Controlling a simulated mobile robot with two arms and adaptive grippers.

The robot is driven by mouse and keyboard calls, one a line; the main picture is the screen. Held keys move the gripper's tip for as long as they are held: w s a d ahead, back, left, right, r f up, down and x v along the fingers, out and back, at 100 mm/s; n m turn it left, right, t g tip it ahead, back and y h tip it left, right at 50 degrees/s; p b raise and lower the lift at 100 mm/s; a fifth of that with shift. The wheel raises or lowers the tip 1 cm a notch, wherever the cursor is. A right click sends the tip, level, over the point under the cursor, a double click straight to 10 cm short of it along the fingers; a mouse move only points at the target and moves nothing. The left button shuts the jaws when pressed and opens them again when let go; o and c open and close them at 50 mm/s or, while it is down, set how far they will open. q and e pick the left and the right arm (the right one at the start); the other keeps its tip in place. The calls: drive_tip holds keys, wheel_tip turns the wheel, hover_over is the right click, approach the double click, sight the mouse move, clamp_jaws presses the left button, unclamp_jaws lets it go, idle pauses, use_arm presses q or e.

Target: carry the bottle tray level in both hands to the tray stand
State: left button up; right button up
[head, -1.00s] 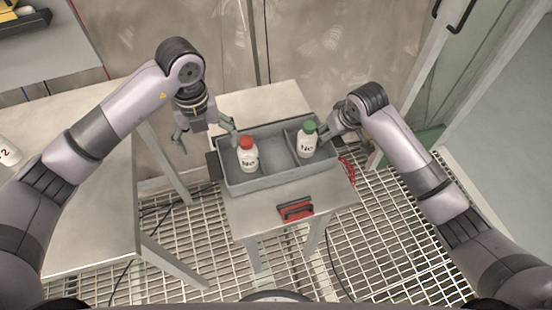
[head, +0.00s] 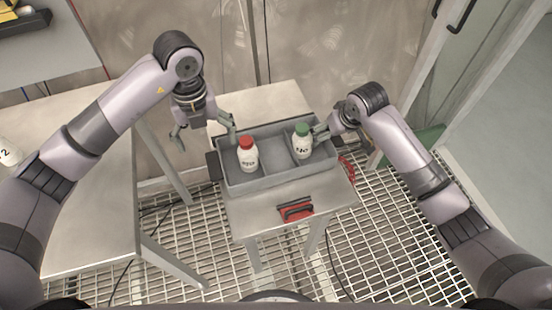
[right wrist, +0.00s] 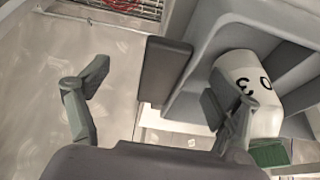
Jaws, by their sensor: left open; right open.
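The grey bottle tray (head: 262,183) rests level on a small table (head: 250,208). A white bottle with a red cap (head: 248,160) stands in its left compartment, and one with a green cap (head: 302,146) in its right. My left gripper (head: 205,133) is open above the tray's back left corner, clear of the dark left handle (head: 213,166). My right gripper (head: 326,133) is open at the right end. In the right wrist view, the dark right handle (right wrist: 164,70) appears between its spread fingers, and one finger is close to the green-capped bottle (right wrist: 252,88); contact is unclear.
A larger steel table (head: 95,220) stands at the left with a white bottle (head: 8,152) on it. A red handle (head: 296,210) is on the small table's front. Grating floor (head: 385,245) lies around it; a wall is behind.

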drive_tip(key=shift+s+r, duration=0.1)
drive_tip(key=v, duration=1.1)
drive_tip(key=shift+s+r, duration=0.2)
drive_tip(key=shift+r, duration=0.15)
